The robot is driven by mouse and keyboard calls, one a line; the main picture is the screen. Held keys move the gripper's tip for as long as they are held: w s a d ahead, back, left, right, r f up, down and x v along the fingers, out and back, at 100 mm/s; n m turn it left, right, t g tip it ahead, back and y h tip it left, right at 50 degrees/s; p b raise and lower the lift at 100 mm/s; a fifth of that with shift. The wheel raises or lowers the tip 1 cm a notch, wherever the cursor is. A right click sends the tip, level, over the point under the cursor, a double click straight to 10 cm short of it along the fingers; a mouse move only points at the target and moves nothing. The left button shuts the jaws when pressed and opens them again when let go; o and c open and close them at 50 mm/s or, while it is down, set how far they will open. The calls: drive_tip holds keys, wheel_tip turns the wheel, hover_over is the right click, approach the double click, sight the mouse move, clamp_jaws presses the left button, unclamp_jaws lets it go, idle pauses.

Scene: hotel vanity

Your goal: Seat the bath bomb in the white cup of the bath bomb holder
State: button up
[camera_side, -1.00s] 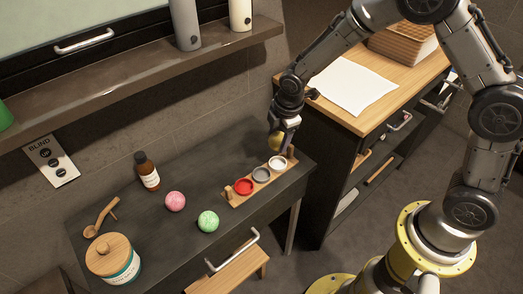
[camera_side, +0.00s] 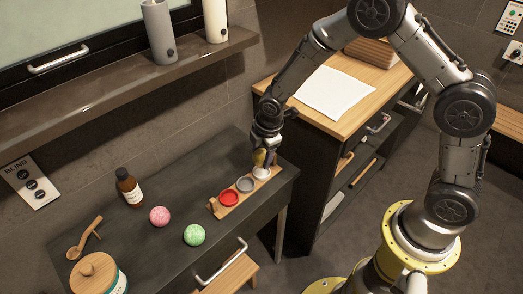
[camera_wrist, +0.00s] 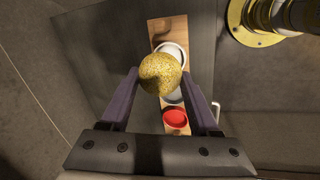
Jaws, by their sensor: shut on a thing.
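The yellow, speckled bath bomb (camera_wrist: 161,74) is held between the fingertips of my gripper (camera_wrist: 161,76). In the side view the bath bomb (camera_side: 260,157) is just above the white cup (camera_side: 262,173), at the right end of the wooden bath bomb holder (camera_side: 215,208). In the wrist view the bath bomb covers part of the white cup (camera_wrist: 178,48), whose far rim shows beyond it. I cannot tell whether the bath bomb touches the cup. The grey cup (camera_side: 245,185) and red cup (camera_side: 228,198) are empty.
A wood-topped cabinet (camera_side: 300,118) stands close to the right.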

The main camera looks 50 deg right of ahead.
drive_tip(key=shift+f, duration=2.05)
drive_tip(key=shift+f, duration=0.1)
drive_tip(key=o, duration=1.5)
drive_tip(key=v, duration=1.4)
drive_tip(key=shift+w, duration=0.1)
